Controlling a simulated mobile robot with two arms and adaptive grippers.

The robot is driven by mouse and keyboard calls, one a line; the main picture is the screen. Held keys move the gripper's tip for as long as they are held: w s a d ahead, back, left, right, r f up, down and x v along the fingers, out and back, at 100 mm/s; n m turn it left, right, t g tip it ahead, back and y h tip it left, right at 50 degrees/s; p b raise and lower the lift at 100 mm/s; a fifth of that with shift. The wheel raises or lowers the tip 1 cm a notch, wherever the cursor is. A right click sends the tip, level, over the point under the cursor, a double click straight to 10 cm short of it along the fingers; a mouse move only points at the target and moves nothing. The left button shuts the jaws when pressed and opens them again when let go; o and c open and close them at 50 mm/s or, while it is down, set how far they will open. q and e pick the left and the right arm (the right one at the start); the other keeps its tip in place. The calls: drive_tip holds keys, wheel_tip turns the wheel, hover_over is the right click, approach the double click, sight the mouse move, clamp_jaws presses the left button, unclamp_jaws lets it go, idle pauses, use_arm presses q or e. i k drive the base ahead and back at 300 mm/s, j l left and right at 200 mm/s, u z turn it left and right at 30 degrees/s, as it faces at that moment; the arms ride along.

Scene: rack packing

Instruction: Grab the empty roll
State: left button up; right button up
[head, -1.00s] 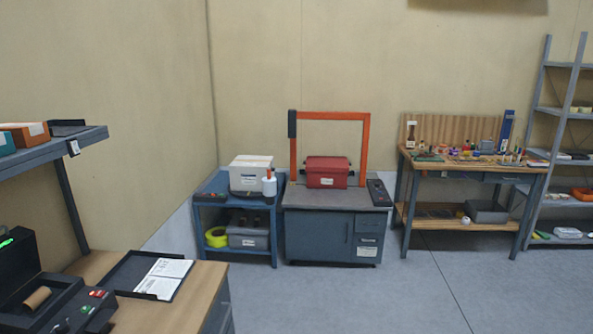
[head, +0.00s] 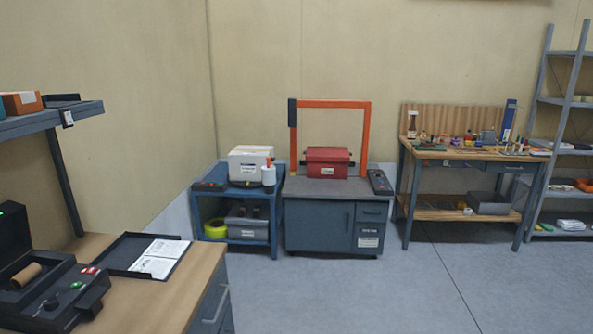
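A small brown cardboard roll (head: 26,275) lies in the open black machine (head: 60,295) on the wooden desk at the lower left of the head view. It looks like a bare core with no material wound on it. The machine's lid is raised, with a green light on it, and its front has a green button and a red control. Neither of my grippers shows in the head view.
A black tray with papers (head: 160,258) lies on the desk (head: 190,290). A grey shelf (head: 50,122) stands above the desk. A blue cart (head: 240,190), a grey cabinet (head: 325,225) with a red box, and a workbench (head: 470,157) stand along the wall. The floor (head: 370,300) in front is clear.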

sight(28, 273)
drive_tip(key=u, duration=1.9)
